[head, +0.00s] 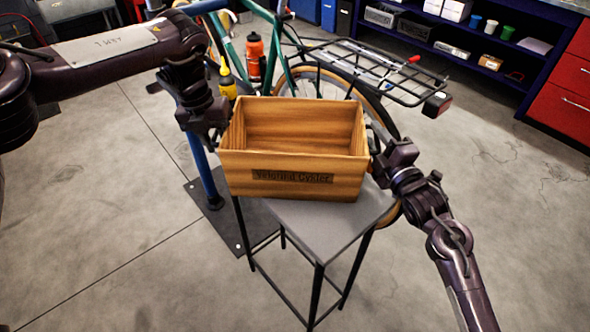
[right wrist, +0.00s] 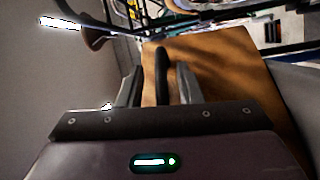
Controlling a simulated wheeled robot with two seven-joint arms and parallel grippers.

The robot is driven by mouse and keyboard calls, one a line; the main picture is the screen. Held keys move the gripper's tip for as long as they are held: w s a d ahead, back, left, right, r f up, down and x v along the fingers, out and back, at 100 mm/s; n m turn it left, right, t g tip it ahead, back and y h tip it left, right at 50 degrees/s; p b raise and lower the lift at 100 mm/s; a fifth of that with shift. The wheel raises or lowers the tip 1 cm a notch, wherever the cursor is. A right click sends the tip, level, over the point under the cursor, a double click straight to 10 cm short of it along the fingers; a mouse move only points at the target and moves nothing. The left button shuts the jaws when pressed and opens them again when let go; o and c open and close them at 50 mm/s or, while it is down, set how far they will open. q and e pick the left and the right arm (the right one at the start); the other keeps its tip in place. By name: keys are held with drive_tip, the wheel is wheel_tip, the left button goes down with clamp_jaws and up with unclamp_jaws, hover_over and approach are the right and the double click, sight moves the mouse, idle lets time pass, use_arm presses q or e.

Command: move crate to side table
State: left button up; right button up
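The empty wooden crate (head: 295,172), with dark lettering on its front, is upright over the back of the small grey side table (head: 325,222). It reaches past the table's left edge; I cannot tell if it rests fully on the top. My left gripper (head: 222,125) is at the crate's left side, its fingers mostly hidden. My right gripper (head: 378,145) is at the right side. In the right wrist view its fingers (right wrist: 160,88) stand on either side of the crate's black handle (right wrist: 162,70), with gaps visible, so it looks open around the handle.
A bicycle with a rear rack (head: 385,72) stands just behind the crate. An orange bottle (head: 254,55) and a yellow bottle (head: 227,82) are behind the crate's left. A red drawer cabinet (head: 565,100) is at right. Front floor is clear.

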drive_tip(key=shift+s+d+f, duration=0.15)
drive_tip(key=shift+s+d, duration=0.1)
drive_tip(key=shift+s, duration=0.2)
use_arm(q)
wheel_tip(320, 180, up, 12)
drive_tip(key=a, duration=0.2)
use_arm(e)
drive_tip(key=v, duration=1.1)
use_arm(q)
drive_tip(key=shift+f, duration=0.15)
